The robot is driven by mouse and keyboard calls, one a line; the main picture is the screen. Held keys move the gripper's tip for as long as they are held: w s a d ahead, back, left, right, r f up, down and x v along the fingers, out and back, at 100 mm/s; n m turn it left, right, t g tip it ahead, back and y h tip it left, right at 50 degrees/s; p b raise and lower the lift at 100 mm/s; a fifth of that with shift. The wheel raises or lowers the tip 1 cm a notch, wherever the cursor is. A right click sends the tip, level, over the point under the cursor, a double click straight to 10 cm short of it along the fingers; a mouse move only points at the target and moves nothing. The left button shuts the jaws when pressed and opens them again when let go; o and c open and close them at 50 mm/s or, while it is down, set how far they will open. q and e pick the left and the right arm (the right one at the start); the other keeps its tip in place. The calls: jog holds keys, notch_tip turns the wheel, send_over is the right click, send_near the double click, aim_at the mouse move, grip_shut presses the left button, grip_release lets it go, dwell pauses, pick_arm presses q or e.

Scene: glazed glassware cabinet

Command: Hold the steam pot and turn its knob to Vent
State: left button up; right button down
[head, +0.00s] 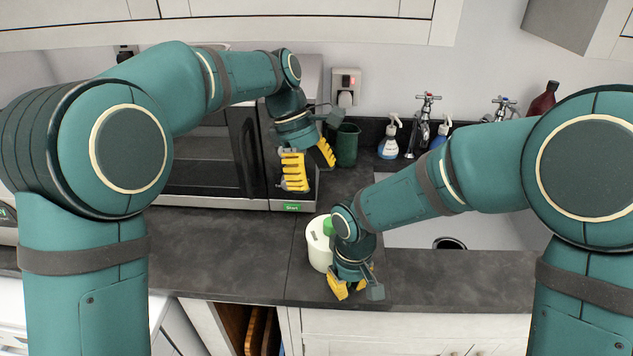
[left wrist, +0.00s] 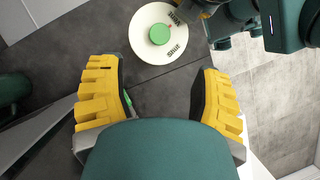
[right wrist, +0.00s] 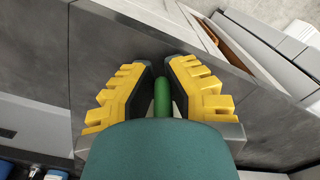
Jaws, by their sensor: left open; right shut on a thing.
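The steam pot (head: 318,246) is a pale round pot on the dark counter, partly hidden by my right arm in the head view. Its green knob (left wrist: 159,34) sits in the middle of the white lid (left wrist: 146,50). I cannot tell where the knob points. My right gripper (head: 352,287) is shut on a green handle (right wrist: 162,97) at the pot's side. My left gripper (head: 311,170) is open and empty, above and behind the pot; it also shows in the left wrist view (left wrist: 162,95).
A microwave (head: 215,160) with a green Start label stands at the left behind the pot. A dark green cup (head: 347,145), soap bottles (head: 389,138) and taps (head: 424,120) are at the back. The sink (head: 410,238) lies to the pot's right. The counter left of the pot is clear.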

aim_at(331, 221)
pick_arm(q)
jog(key=d+f+m+y, duration=0.1)
jog(key=f+m, duration=0.2)
jog(key=s+d+f+m+g+y, duration=0.1)
jog(key=f+m, duration=0.3)
jog(key=s+d+f+m+g+y, duration=0.1)
jog(key=d+f+m, duration=0.1)
jog(key=f+m, duration=0.1)
jog(key=shift+s+f, duration=0.15)
jog(key=shift+f, duration=0.15)
dwell(0.5)
grip_shut()
